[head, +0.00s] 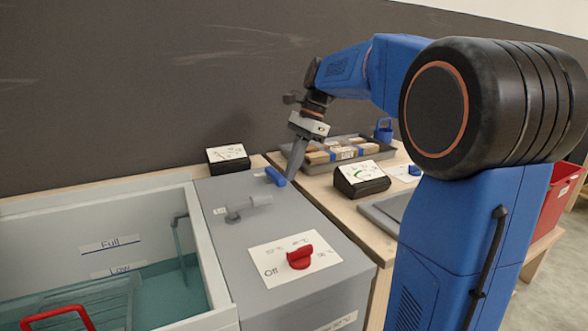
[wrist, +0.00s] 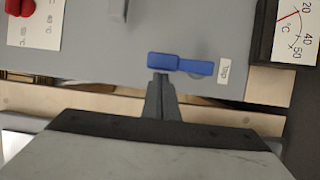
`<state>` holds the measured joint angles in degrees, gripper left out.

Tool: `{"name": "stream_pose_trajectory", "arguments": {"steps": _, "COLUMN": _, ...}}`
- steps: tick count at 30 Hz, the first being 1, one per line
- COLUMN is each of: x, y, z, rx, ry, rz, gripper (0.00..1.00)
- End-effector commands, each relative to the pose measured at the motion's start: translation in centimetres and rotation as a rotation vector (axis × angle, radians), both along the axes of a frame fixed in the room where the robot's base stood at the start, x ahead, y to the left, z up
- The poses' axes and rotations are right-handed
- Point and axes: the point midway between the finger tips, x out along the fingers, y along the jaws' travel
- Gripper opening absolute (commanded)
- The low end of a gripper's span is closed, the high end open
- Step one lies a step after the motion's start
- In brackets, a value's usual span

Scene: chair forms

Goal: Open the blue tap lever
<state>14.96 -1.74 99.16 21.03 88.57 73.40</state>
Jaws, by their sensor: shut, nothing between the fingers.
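The blue tap lever (head: 275,176) is on the grey top of the unit, near its far end. In the wrist view the blue lever (wrist: 180,64) lies across the picture, with a small white label beside its right end. My gripper (head: 292,177) is shut and empty, pointing down just right of the lever in the head view. In the wrist view my fingertips (wrist: 161,78) are together just below the lever's left half. I cannot tell whether they touch it.
A grey lever (head: 240,208) and a red knob (head: 300,257) share the unit's top. A water tank (head: 205,260) is at left. A dial box (head: 229,158) stands behind. Another dial box (head: 361,180) and a tray (head: 382,167) are on the wooden table at right.

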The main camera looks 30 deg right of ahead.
Motion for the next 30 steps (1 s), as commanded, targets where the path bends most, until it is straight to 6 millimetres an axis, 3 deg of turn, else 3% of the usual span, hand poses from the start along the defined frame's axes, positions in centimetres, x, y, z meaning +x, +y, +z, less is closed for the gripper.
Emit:
{"name": "stream_pose_trajectory", "arguments": {"steps": 14, "x": -0.4, "y": 0.7, "z": 0.0, "rx": 0.000, "ry": -0.001, "rz": -0.087, "gripper": 0.00}}
{"name": "stream_pose_trajectory", "arguments": {"steps": 30, "x": -1.1, "y": 4.5, "z": 0.0, "rx": 0.001, "ry": -0.002, "rz": -0.550, "gripper": 0.00}}
